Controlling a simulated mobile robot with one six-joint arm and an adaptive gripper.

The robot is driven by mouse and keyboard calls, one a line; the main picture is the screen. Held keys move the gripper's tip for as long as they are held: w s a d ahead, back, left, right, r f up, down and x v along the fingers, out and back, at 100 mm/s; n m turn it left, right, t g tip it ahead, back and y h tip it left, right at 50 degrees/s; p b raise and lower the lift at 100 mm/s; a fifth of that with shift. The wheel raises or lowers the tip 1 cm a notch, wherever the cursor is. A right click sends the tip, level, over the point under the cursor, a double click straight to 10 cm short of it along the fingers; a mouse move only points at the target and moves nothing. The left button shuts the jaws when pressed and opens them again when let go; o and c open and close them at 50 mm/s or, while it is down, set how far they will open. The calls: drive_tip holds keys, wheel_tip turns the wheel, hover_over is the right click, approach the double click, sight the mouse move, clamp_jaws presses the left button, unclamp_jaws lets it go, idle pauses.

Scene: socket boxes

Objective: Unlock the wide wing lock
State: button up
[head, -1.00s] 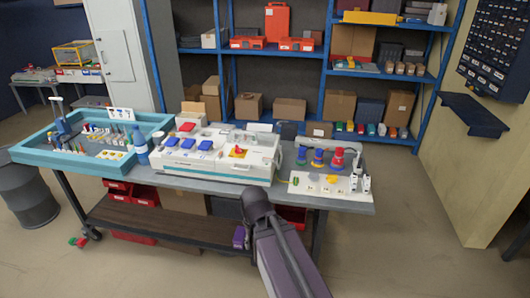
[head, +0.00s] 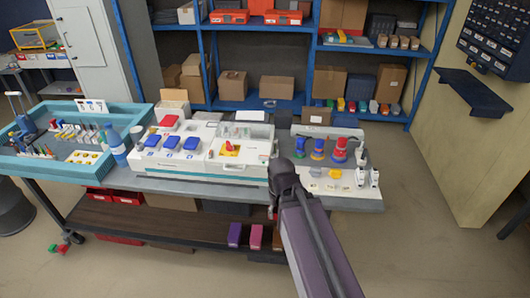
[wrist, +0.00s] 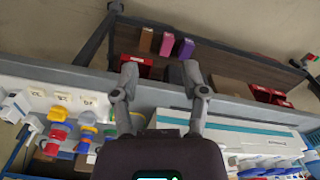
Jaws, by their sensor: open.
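A white socket box (head: 200,170) stands on the workbench. A red knob on a yellow plate (head: 230,148) is on its right half, and several blue covers (head: 172,142) are on its left half. I cannot tell for sure which part is the wide wing lock. My gripper (wrist: 160,72) is open and empty in the wrist view, its two fingers apart at the bench's front edge. The box also shows in the wrist view (wrist: 235,132), upside down.
To the right stand blue and red round connectors (head: 318,149) on a pale board with small yellow and white parts. A teal tray (head: 30,167) of tools and a blue bottle (head: 116,143) are at the left. Shelves with cardboard boxes (head: 277,89) stand behind. Floor at right is clear.

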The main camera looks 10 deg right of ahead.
drive_tip(key=shift+d, duration=0.15)
drive_tip(key=o, duration=0.4)
drive_tip(key=shift+w, duration=0.15)
drive_tip(key=shift+o, duration=1)
drive_tip(key=shift+w+r, duration=0.2)
drive_tip(key=shift+w, duration=0.05)
wheel_tip(320, 180, up, 13)
drive_tip(key=m+p, duration=0.4)
drive_tip(key=p, duration=1)
hover_over(264, 156)
drive_tip(key=shift+w+r, duration=0.1)
drive_tip(key=shift+w, duration=0.05)
drive_tip(key=shift+f+b, duration=0.2)
drive_tip(key=shift+b, duration=0.2)
wheel_tip(264, 156, down, 13)
drive_tip(key=b, duration=1.3)
drive_tip(key=shift+f, duration=0.2)
